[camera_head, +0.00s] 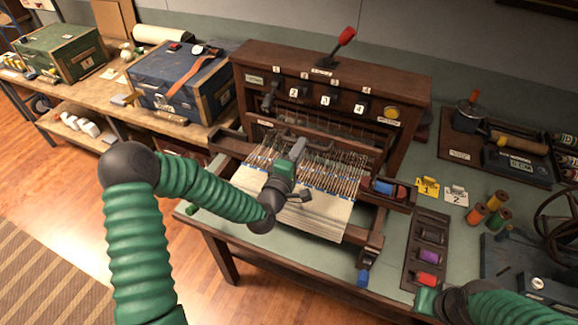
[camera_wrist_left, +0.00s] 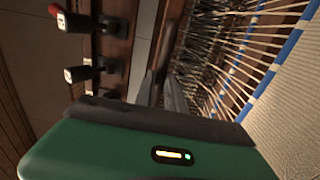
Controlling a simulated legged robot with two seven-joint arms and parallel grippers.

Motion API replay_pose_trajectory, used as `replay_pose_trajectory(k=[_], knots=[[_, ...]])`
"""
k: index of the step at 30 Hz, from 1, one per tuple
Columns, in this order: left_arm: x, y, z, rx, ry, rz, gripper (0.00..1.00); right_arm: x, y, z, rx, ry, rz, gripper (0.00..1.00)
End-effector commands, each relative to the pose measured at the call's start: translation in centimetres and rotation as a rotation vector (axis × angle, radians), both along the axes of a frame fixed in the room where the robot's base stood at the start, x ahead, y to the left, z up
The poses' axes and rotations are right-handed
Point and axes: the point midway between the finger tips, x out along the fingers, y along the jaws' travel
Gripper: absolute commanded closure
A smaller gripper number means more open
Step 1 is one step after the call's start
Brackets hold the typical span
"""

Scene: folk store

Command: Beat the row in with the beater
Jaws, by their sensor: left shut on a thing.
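The dark wooden loom (camera_head: 415,95) stands on a green-topped table, with cream cloth (camera_head: 325,215) edged in blue and pale warp threads (camera_head: 345,165) behind it. My left gripper (camera_head: 299,148) reaches over the cloth to the threads and is shut on the beater, a dark bar across the loom. Its grip is mostly hidden. In the left wrist view the dark fingers (camera_wrist_left: 172,92) point at the dark wood beside the threads (camera_wrist_left: 230,75). My right arm is at the lower right; its green gripper body (camera_head: 427,298) shows, but its fingers cannot be made out.
Numbered levers (camera_head: 325,100) and a red-knobbed lever (camera_head: 345,37) are on the loom. A tray of shuttles (camera_head: 410,250), number cards (camera_head: 427,187) and thread spools (camera_head: 497,200) lie to the right. A blue chest (camera_head: 175,85) stands on the bench at left.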

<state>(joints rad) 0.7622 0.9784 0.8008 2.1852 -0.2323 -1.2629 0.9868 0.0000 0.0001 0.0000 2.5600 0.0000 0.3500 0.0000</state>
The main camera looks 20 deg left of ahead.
Motion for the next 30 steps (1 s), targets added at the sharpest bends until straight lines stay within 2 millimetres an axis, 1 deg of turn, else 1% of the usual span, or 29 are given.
replay_pose_trajectory(k=[1,30], knots=[[-0.6,0.1,-0.4,-0.001,0.012,0.001,1.0,0.0,0.0,0.1,0.0,0.0,0.0,1.0],[-9.3,0.4,-0.6,0.001,0.017,0.0,1.0,0.0,0.0,0.6,0.0,0.0,0.0,1.0]])
